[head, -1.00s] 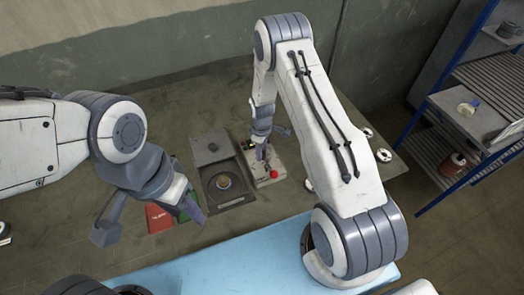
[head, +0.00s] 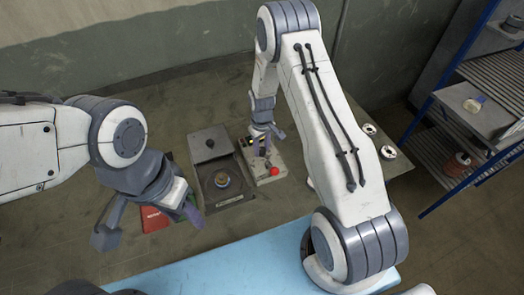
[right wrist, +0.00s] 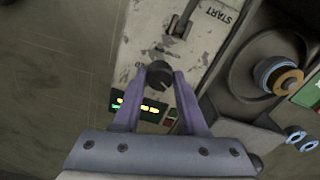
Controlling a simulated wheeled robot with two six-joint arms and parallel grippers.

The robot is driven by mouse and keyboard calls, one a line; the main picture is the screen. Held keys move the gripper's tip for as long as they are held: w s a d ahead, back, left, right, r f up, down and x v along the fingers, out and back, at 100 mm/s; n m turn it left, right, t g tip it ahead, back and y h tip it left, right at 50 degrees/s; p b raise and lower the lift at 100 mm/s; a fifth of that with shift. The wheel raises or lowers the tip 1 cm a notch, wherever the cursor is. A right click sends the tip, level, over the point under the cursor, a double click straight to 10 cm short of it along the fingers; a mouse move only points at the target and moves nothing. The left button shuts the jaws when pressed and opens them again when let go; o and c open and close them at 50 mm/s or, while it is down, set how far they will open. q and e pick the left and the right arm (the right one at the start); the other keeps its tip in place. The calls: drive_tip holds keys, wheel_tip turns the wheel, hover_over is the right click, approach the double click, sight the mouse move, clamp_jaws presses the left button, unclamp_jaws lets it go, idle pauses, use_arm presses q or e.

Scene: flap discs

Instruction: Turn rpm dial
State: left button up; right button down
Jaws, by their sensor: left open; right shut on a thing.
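The rpm dial (right wrist: 159,74) is a small dark round knob on a worn pale control box (head: 268,172). In the right wrist view it sits between the fingertips of my right gripper (right wrist: 160,84), which is shut on it. In the head view my right gripper (head: 264,145) is over the box and hides the dial. A metal lever (right wrist: 184,22) stands by the word START. My left gripper (head: 150,232) is open and empty, at the left.
A dark machine with a round well and raised lid (head: 212,142) stands left of the control box. A red button (head: 274,171) is on the box. A red booklet (head: 154,218) lies near my left gripper. A blue-framed shelf (head: 470,110) is at right.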

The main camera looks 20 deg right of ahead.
drive_tip(key=m+b, duration=0.1)
drive_tip(key=m, duration=0.2)
drive_tip(key=shift+b, duration=0.3)
drive_tip(key=shift+m+b, duration=0.45)
drive_tip(key=shift+m, duration=0.85)
drive_tip(key=shift+c, duration=2.3)
unclamp_jaws()
drive_tip(key=shift+r, duration=0.1)
